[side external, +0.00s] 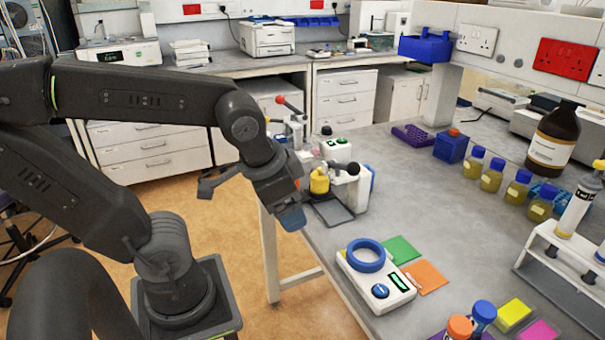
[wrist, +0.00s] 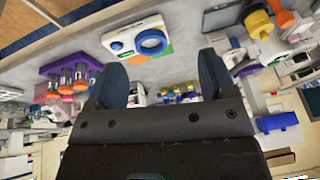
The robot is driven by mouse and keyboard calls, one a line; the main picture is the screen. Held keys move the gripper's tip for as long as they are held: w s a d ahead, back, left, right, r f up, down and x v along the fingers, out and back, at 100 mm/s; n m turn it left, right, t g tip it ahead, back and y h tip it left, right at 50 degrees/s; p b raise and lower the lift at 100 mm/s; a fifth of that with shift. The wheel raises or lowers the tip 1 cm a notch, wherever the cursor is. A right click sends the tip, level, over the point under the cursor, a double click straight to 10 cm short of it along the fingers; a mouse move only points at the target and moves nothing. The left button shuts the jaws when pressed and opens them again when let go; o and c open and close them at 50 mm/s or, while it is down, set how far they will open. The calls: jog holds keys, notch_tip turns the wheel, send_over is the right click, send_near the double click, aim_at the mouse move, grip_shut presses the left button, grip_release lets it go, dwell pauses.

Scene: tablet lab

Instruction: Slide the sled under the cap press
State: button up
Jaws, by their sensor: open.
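A white bench device (side external: 348,190), which looks like the cap press, stands at the left edge of the grey bench. A yellow knobbed piece (side external: 319,182) sits at its front left, above a dark flat plate (side external: 332,212); I cannot tell which part is the sled. In the wrist view the yellow piece (wrist: 258,23) and dark plate (wrist: 220,14) show at the top right. My gripper (side external: 291,215) is open and empty, pointing down just left of the plate, apart from it. Its two fingers (wrist: 162,84) show in the wrist view with nothing between them.
A white device with a blue ring (side external: 367,255) lies nearer on the bench, beside green (side external: 401,250) and orange (side external: 427,277) squares. Bottles (side external: 492,175) and a white rack (side external: 565,262) stand to the right. The middle of the bench is clear.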

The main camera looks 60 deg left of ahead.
jog(key=a+f+m+g+y, duration=0.4)
jog(key=a+f, duration=0.1)
jog(key=shift+a+f+m+g+y, duration=0.2)
jog(key=shift+f+m+g+y, duration=0.1)
jog(key=shift+f+m+y, duration=0.1)
jog(key=c, duration=0.4)
jog(key=w+a+f+m+t+y, duration=0.4)
jog(key=w+a+m+y, duration=0.2)
jog(key=w+m+y, duration=0.55)
jog(key=shift+c, duration=0.2)
jog(key=a+m, duration=0.1)
jog(key=a, duration=0.8)
jog(key=w+a+m, duration=0.1)
jog(key=a, duration=0.3)
jog(key=shift+w+a+r+m, duration=0.1)
jog(key=shift+a+r+m, duration=0.05)
jog(key=shift+a+m, duration=0.2)
jog(key=shift+c, duration=0.3)
grip_shut()
jog(key=shift+d, duration=0.1)
